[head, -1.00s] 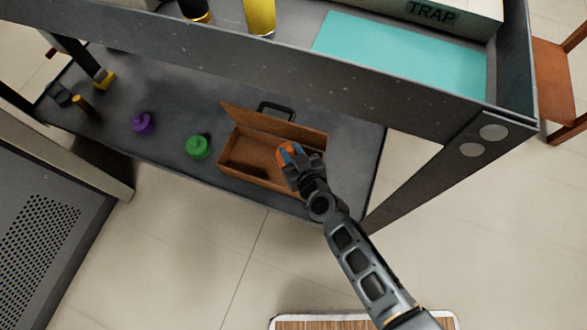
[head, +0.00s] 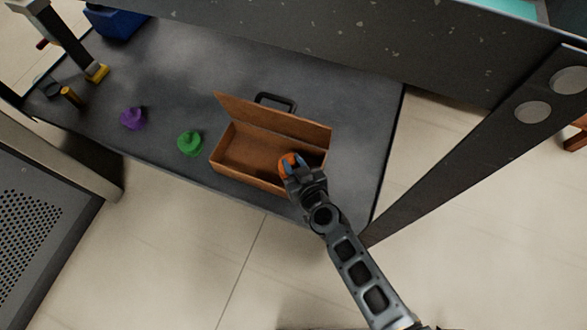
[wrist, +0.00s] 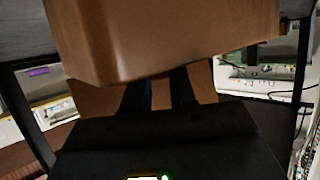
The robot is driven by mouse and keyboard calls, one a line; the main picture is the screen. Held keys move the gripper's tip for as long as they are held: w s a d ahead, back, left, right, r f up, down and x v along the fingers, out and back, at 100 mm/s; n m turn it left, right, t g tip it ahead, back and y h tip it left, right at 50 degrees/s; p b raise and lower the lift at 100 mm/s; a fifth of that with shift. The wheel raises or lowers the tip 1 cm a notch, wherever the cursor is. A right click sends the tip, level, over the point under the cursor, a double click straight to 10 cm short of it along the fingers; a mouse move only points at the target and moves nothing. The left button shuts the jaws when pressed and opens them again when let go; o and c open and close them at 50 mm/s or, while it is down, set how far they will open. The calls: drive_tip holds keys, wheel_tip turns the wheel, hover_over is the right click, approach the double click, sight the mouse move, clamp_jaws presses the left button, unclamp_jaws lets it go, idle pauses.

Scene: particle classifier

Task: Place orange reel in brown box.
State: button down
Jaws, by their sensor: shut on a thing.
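The brown box (head: 240,166) stands open on the lower grey shelf in the head view, its lid tilted up at the back with a black handle behind. My gripper (head: 291,170) is at the right part of the box, over its front edge. It is shut on the orange reel (head: 286,159), which shows partly at the fingertips within the box's outline. I cannot tell whether the reel touches the box floor. In the wrist view a large brown surface of the box (wrist: 160,40) fills the top, with my dark fingers below it; the reel is hidden there.
A green reel (head: 189,143) and a purple reel (head: 133,118) stand left of the box on the shelf (head: 340,100). A blue object (head: 118,22) is at the back left. The upper shelf's edge and a slanted leg (head: 480,150) are at the right.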

drive_tip(key=shift+f+b, duration=0.4)
drive_tip(key=shift+f, duration=0.45)
drive_tip(key=shift+f, duration=0.15)
drive_tip(key=c, duration=0.9)
unclamp_jaws()
drive_tip(key=shift+r, duration=0.25)
drive_tip(key=p+v, duration=0.5)
drive_tip(key=v, duration=0.7)
